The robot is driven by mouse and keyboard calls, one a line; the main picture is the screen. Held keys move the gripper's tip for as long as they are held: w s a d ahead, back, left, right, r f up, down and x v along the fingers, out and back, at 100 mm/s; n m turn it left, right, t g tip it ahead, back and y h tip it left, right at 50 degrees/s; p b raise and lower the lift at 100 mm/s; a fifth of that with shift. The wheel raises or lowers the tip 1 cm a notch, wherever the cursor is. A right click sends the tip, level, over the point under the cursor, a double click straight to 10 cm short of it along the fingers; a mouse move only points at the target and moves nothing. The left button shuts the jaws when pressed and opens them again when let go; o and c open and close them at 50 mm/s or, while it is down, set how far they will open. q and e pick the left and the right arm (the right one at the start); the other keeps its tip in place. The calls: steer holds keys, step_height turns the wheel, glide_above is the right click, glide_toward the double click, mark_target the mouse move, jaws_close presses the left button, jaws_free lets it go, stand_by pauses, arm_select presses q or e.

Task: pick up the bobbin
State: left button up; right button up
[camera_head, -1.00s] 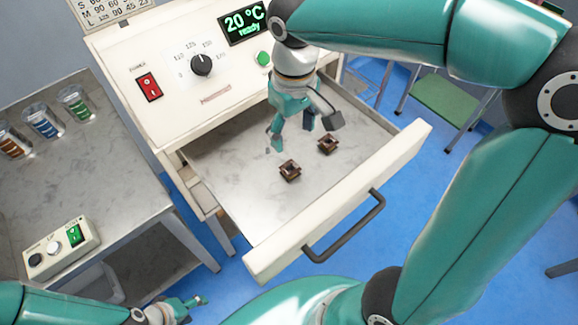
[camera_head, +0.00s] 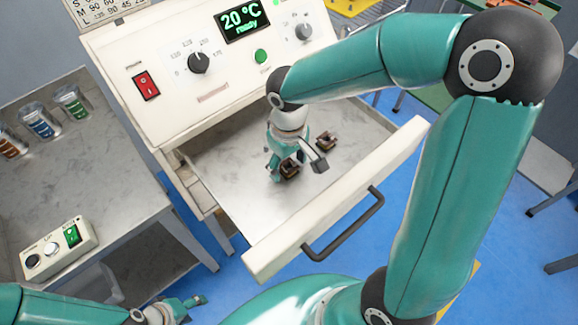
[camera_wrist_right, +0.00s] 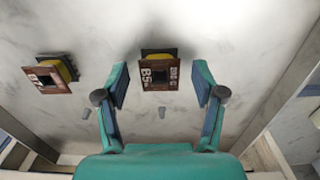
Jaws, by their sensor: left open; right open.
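Two brown square-flanged bobbins lie in the open drawer (camera_head: 237,210). The nearer bobbin (camera_head: 289,170) is at my right gripper (camera_head: 286,172) and partly hidden by it. In the right wrist view this bobbin (camera_wrist_right: 159,77) has a yellow winding and white lettering, and sits between the spread fingers of my right gripper (camera_wrist_right: 160,82), with a gap on each side. The other bobbin (camera_head: 326,141) lies farther back and right; it also shows at the left of the wrist view (camera_wrist_right: 49,76). My left gripper (camera_head: 188,303) is open and empty at the bottom left, away from the drawer.
The drawer front (camera_head: 345,205) with its dark handle (camera_head: 345,228) and the side walls bound the space around my right gripper. The machine panel (camera_head: 200,62) rises behind, its display reading 20 °C ready. A side table (camera_head: 90,180) at left holds cups and a switch box (camera_head: 58,250).

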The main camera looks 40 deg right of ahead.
steer(key=c, duration=1.1)
steer(key=shift+c, duration=0.2)
step_height(320, 180, up, 20)
steer(key=p, duration=0.1)
